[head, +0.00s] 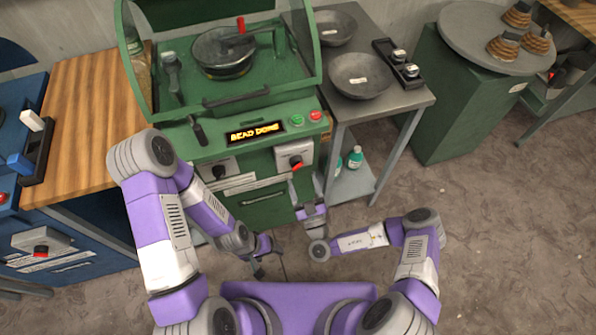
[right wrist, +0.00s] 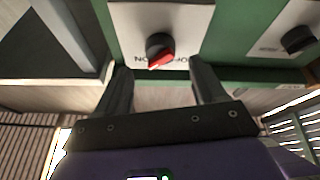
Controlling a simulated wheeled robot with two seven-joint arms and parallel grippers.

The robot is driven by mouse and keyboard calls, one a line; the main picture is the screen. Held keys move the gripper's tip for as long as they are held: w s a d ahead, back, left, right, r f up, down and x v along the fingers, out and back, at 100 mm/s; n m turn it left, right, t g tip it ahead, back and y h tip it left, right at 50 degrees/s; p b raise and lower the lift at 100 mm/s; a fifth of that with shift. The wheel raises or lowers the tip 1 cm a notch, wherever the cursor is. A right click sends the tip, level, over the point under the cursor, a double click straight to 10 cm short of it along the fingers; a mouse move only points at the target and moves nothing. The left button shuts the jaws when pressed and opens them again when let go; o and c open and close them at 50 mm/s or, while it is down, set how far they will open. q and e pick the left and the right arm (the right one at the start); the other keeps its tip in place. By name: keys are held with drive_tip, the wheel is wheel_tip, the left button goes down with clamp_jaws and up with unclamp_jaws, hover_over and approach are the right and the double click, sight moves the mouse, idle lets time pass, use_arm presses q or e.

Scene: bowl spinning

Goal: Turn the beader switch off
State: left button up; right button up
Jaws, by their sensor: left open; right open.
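The green beader machine (head: 245,110) stands ahead of me, its display (head: 255,132) reading "BEAD DONE". On its front, a black rotary switch with a red pointer (head: 295,163) sits on a white plate. It also shows in the right wrist view (right wrist: 160,50), where the lettering appears upside down. My right gripper (head: 305,183) is open and empty just below this switch, its fingers (right wrist: 163,85) spread to either side and not visibly touching it. My left gripper (head: 268,261) is open and empty, low over the floor near my base.
A second black knob (head: 219,171) is on the machine's left front. Red (head: 315,115) and green (head: 298,118) buttons sit above the right switch. A grey side table (head: 405,103) with bowls stands to the right. A wooden-topped bench (head: 95,95) is left. The floor at right is clear.

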sight(297, 164)
drive_tip(key=shift+b+x, duration=0.3)
drive_tip(key=shift+x, duration=1.9)
drive_tip(key=shift+s, duration=0.1)
drive_tip(key=c, duration=1)
drive_tip(key=shift+c, duration=0.2)
